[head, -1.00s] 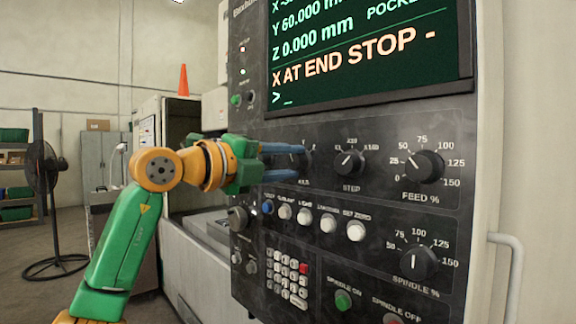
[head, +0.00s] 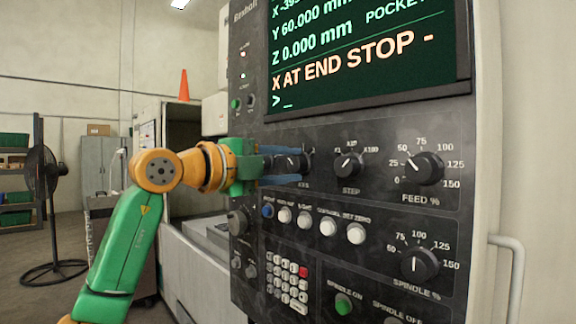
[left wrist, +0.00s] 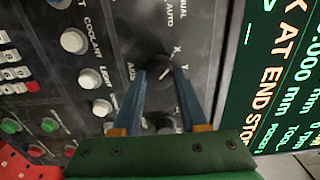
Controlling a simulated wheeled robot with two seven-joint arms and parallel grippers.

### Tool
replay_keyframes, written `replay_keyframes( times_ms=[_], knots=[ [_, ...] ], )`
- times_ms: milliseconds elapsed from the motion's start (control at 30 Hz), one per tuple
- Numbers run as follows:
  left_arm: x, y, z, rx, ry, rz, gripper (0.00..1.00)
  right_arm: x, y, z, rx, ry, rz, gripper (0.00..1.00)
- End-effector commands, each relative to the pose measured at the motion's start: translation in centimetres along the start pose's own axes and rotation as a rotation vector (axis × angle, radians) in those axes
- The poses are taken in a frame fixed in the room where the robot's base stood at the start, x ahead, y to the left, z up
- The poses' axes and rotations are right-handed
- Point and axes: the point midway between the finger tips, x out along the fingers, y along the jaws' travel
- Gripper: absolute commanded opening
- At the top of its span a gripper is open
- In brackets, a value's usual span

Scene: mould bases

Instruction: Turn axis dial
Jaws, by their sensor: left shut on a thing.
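The axis dial (head: 292,163) is a round black knob on the dark control panel, left of the STEP dial. My left gripper (head: 290,165) reaches it from the left, with one blue finger above and one below. In the left wrist view, the left gripper (left wrist: 162,88) is shut on the axis dial (left wrist: 160,72), whose white pointer line tilts towards the X and Y marks. The fingers hide part of the dial's lettering. My right gripper is not in view.
The STEP dial (head: 348,165), FEED dial (head: 424,168) and a row of push buttons (head: 328,226) lie close by. The screen (head: 365,55) above reads "X AT END STOP". A keypad (head: 287,281) sits below.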

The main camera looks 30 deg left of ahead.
Motion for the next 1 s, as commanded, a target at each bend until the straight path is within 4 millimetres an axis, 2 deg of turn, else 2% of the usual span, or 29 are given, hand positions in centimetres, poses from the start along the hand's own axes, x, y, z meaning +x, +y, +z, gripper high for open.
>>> replay_keyframes(
  times_ms=[133,167,200,267,567,800,900,1000],
  knots=[
    [-0.1,-0.1,0.0,0.001,-0.002,-0.004,0.0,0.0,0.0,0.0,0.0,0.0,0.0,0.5],
    [-0.1,-0.1,0.1,0.001,-0.002,-0.004,0.48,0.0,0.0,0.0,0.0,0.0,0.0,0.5],
    [-0.1,-0.1,0.0,0.001,-0.001,-0.004,0.58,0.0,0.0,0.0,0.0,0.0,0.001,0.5],
    [0.0,-0.1,0.0,0.001,-0.001,-0.003,0.72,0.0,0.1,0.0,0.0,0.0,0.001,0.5],
    [-0.3,0.1,0.0,0.001,-0.001,-0.002,0.72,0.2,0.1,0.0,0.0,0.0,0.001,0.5],
    [-5.0,0.4,0.1,0.002,-0.002,-0.007,0.72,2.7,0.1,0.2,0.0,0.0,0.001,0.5],
    [-6.5,0.2,0.1,0.001,-0.002,-0.004,0.72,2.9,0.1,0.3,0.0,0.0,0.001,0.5],
    [-7.2,0.1,0.1,0.001,-0.002,-0.003,0.72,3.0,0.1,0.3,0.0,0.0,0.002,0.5]
  ],
)
